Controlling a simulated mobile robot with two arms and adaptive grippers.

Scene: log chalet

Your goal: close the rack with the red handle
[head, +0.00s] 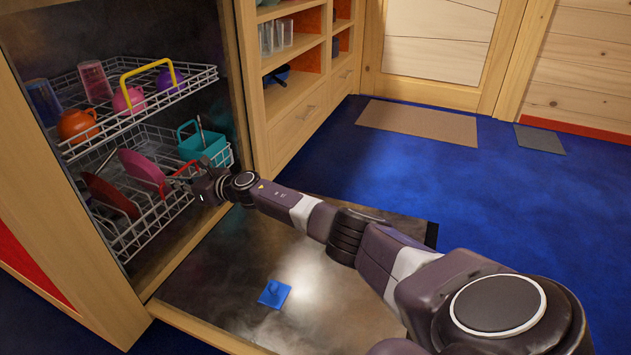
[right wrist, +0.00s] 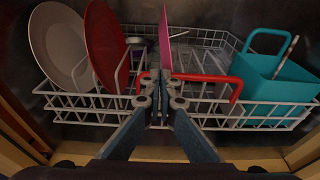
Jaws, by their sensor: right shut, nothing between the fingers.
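The lower wire rack (head: 128,246) with the red handle (right wrist: 215,79) sits inside the open dishwasher, its front near the opening. It holds a magenta plate (head: 143,170), a dark red plate (head: 108,194) and a teal caddy (head: 203,146). The right wrist view also shows a pale plate (right wrist: 60,45). My right gripper (head: 203,184) is at the rack's front; its fingers (right wrist: 160,80) are shut and empty, beside or against the handle. They hide part of it, so contact is unclear. My left gripper is not in view.
The upper rack with a yellow handle (head: 122,77) holds cups and teapots above. The dishwasher door (head: 330,290) lies folded down under my right arm, with a blue tablet holder (head: 274,293) on it.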

